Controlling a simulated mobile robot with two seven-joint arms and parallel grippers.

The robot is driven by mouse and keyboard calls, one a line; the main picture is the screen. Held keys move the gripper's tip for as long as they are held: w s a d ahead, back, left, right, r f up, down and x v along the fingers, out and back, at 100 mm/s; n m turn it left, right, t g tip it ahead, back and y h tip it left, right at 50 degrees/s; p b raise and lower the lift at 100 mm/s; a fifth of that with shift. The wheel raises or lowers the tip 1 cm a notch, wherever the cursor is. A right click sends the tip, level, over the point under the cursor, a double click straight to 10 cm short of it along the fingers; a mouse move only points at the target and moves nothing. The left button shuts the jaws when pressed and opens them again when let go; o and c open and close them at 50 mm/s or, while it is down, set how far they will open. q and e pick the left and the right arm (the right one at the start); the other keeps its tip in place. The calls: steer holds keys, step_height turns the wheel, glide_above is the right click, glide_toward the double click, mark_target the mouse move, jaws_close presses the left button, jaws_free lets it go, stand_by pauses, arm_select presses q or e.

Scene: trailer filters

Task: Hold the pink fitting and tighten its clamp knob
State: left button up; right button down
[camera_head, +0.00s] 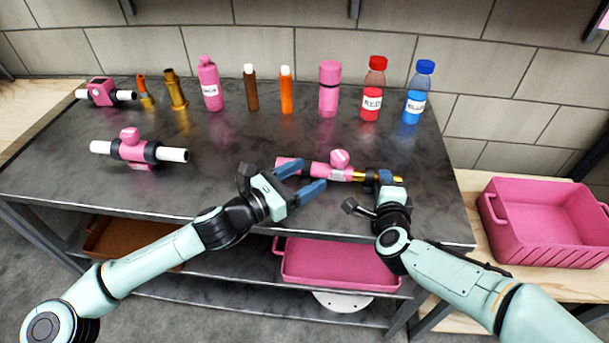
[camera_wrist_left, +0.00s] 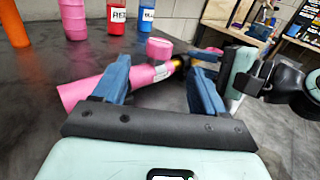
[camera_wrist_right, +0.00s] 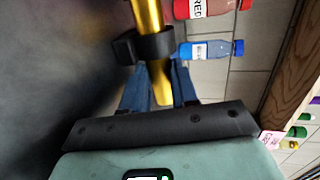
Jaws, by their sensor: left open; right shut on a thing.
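The pink fitting (camera_head: 318,170) lies near the table's front middle, its round pink clamp knob (camera_head: 340,158) on top. Both also show in the left wrist view, as the pink body (camera_wrist_left: 88,90) and knob (camera_wrist_left: 159,48). A gold tube (camera_head: 360,176) extends from its right end. My right gripper (camera_head: 385,177) is shut on this tube, beside a black collar (camera_wrist_right: 153,47) in the right wrist view. My left gripper (camera_head: 310,175) is open at the pink body, left of the knob. One left finger hides part of the body; contact cannot be told.
Another pink fitting with white pipe ends (camera_head: 133,150) lies at left. Several bottles and gold parts stand along the back, including a red bottle (camera_head: 373,90) and blue bottle (camera_head: 417,93). A pink crate (camera_head: 550,245) is at right; a pink tray (camera_head: 335,265) is below.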

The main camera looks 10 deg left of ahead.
mark_target(344, 151)
arm_select(q)
steer(key=d, duration=0.1)
steer(key=d+f+y, duration=0.1)
steer(key=d+n, duration=0.1)
steer(key=shift+s+f+t+y, duration=0.15)
steer(key=shift+s+t+y, duration=0.2)
steer(key=shift+t+y, duration=0.05)
steer(key=shift+s+d+n+t+y, duration=0.15)
steer(key=shift+d+n+t+y, duration=0.15)
steer(key=shift+y, duration=0.2)
steer(key=shift+s+d+r+n+t+y, duration=0.2)
steer(key=shift+n+t+y, duration=0.1)
steer(key=shift+n+t, duration=0.1)
steer(key=shift+s+a+r+n+t+y, duration=0.1)
steer(key=shift+s+r+n+t+y, duration=0.15)
steer(key=shift+n+t+y, duration=0.2)
steer(key=shift+s+a+r+n+t+y, duration=0.1)
steer(key=shift+s+r+n+t+y, duration=0.1)
steer(key=shift+n+t+y, duration=0.25)
steer(key=shift+w+r+y, duration=0.1)
steer(key=shift+w+y, duration=0.3)
steer(key=x, duration=1.1)
steer(key=shift+w+d, duration=0.1)
steer(key=shift+c, duration=0.3)
steer(key=c, duration=0.9)
